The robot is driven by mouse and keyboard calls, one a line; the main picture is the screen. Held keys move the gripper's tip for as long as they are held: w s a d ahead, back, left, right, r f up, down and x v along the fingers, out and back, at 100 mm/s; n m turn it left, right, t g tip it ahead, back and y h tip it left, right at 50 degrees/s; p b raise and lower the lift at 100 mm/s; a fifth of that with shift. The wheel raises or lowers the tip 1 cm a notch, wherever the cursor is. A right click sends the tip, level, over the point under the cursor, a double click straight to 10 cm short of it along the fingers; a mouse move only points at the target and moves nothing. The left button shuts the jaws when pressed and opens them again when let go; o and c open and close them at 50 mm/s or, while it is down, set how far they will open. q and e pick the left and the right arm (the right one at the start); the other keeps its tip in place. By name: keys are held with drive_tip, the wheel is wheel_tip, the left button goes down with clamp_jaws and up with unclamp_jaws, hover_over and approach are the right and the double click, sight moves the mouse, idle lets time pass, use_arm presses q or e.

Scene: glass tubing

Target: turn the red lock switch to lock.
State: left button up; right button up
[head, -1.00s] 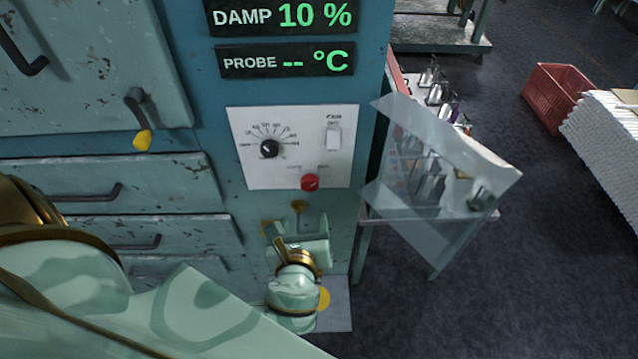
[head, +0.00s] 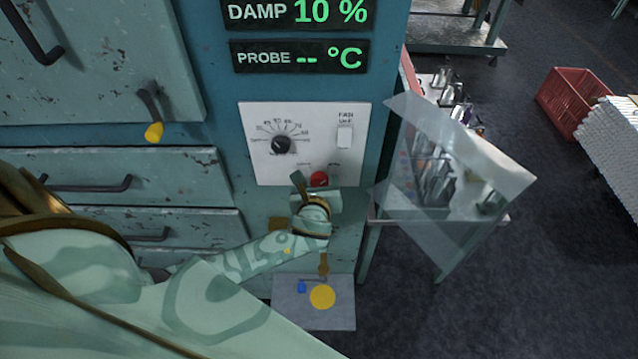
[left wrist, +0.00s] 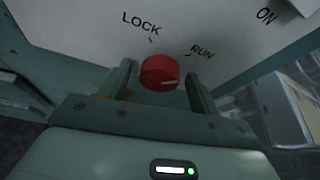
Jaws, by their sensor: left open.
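The red lock switch (head: 319,179) is a round knob low on the white control panel (head: 262,170). In the left wrist view the red switch (left wrist: 160,73) shows a pale pointer line turned toward the RUN side, with LOCK printed up and left of it. My left gripper (head: 309,187) is just below the knob in the head view and hides part of its surroundings. In the left wrist view the left gripper (left wrist: 158,85) is open, with one finger on each side of the knob. Whether the fingers touch it I cannot tell. My right gripper is not in view.
A black dial (head: 282,144) and a white fan switch (head: 345,137) sit above the knob. A clear hinged panel (head: 455,170) sticks out at the right. A grey plate with a yellow disc (head: 322,298) is below. Drawers with handles (head: 100,185) are left.

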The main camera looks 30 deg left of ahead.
use_arm(q)
drive_tip(key=shift+c, duration=0.3)
drive_tip(key=c, duration=0.9)
